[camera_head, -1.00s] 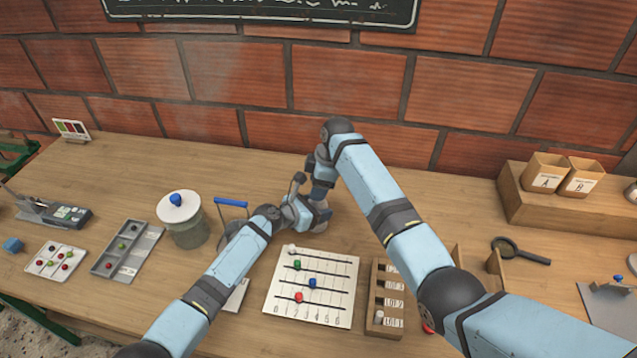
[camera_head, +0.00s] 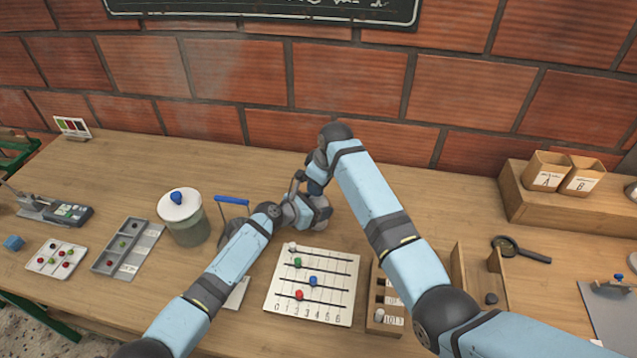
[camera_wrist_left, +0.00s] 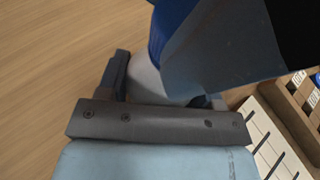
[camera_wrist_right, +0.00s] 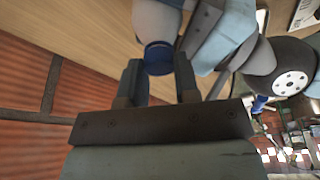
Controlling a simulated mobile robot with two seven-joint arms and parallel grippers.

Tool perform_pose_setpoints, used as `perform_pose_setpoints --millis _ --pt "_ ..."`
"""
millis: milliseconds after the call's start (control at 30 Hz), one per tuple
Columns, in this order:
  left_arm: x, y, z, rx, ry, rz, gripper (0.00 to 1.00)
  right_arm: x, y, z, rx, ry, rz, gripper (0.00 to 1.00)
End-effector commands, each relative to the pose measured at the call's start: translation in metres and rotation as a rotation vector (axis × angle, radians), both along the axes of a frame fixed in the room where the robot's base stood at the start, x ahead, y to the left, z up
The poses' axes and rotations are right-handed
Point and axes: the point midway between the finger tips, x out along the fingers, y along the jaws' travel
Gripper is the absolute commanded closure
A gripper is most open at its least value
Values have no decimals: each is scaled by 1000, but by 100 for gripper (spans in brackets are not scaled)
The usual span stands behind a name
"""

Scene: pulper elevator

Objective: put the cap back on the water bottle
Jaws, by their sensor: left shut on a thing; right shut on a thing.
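The water bottle is a pale, rounded body (camera_wrist_left: 145,78) between the fingers of my left gripper (camera_wrist_left: 165,85) in the left wrist view. It also shows at the top of the right wrist view (camera_wrist_right: 157,22). The blue cap (camera_wrist_right: 158,60) is between the fingertips of my right gripper (camera_wrist_right: 158,75), which is shut on it. The cap lies in line with the bottle's end and appears to meet it; I cannot tell whether it is seated. In the head view, both grippers meet mid-table, and my arms largely hide the bottle and cap.
A bead board (camera_head: 313,285) and a slotted wooden rack (camera_head: 385,300) lie in front of the grippers. A lidded jar (camera_head: 184,220) stands to the left. A magnifier (camera_head: 507,247) lies to the right.

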Motion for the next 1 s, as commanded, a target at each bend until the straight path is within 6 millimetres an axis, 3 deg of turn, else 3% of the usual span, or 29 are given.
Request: perform_pose_setpoints --millis 167,200,300,633,1000 --pt "-2 -2 -1 0 1 -4 100 3 -2 2 -1 -7 -2 99" --pt "-2 -2 -1 0 1 -4 100 3 -2 2 -1 -8 -1 62" --pt "-2 -1 -1 0 1 -4 100 2 -2 1 -1 -6 1 45" --pt "-1 0 -1 1 1 -1 100 1 -1 5 0 -4 3 45" --pt "-1 -1 -2 2 3 -3 100 1 0 47 3 -5 3 45"
